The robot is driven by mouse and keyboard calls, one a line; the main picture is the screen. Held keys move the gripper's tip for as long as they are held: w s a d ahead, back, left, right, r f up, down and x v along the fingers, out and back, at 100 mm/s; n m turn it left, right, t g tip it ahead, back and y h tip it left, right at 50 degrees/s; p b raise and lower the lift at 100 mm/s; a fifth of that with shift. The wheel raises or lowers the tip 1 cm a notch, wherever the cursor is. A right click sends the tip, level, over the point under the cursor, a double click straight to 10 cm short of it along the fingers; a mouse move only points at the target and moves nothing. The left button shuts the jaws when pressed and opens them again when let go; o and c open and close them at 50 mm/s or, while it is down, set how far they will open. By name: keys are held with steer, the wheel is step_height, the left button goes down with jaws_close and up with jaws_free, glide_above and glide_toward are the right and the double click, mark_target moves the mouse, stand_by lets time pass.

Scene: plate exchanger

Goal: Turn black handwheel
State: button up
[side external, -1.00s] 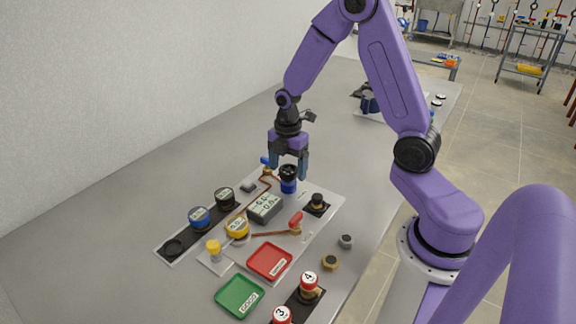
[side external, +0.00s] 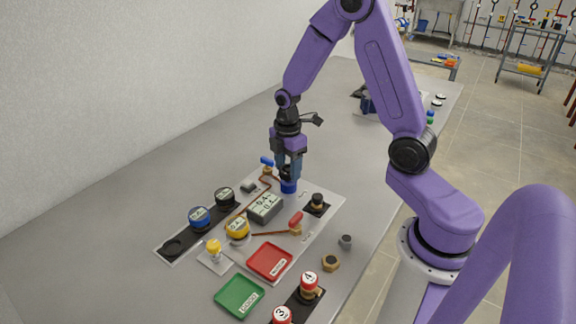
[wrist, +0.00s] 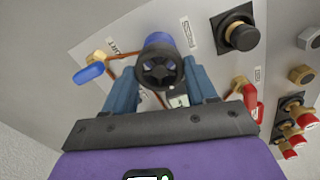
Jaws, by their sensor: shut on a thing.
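The black handwheel (wrist: 159,67) is a spoked wheel on top of a blue valve body (side external: 288,187), which stands on the light panel. My gripper (side external: 289,173) points straight down over the valve, with its blue-grey fingers on either side of the wheel. In the wrist view my gripper (wrist: 160,75) is shut on the wheel, one finger at its left and one at its right. In the side view the fingers hide most of the wheel.
A blue-handled valve (side external: 266,162) stands close to the left of the wheel. A grey display box (side external: 264,208), a yellow gauge (side external: 237,228) and a red-handled valve (side external: 295,222) are nearer the front. A red tray (side external: 270,261) and a green tray (side external: 239,297) lie at the front.

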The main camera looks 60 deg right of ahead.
steer(key=m, duration=0.7)
steer(key=shift+w, duration=0.1)
steer(key=m, duration=0.4)
steer(key=shift+d, duration=0.1)
steer(key=m, duration=0.4)
steer(key=shift+m, duration=0.3)
steer(key=m, duration=0.3)
steer(key=shift+d+m, duration=0.1)
steer(key=shift+m, duration=0.2)
steer(key=m, duration=0.3)
steer(key=shift+m, duration=0.3)
steer(key=m, duration=0.6)
steer(key=shift+d+m, duration=0.1)
steer(key=shift+m, duration=0.3)
steer(key=o, duration=1.1)
steer(key=shift+c, duration=0.2)
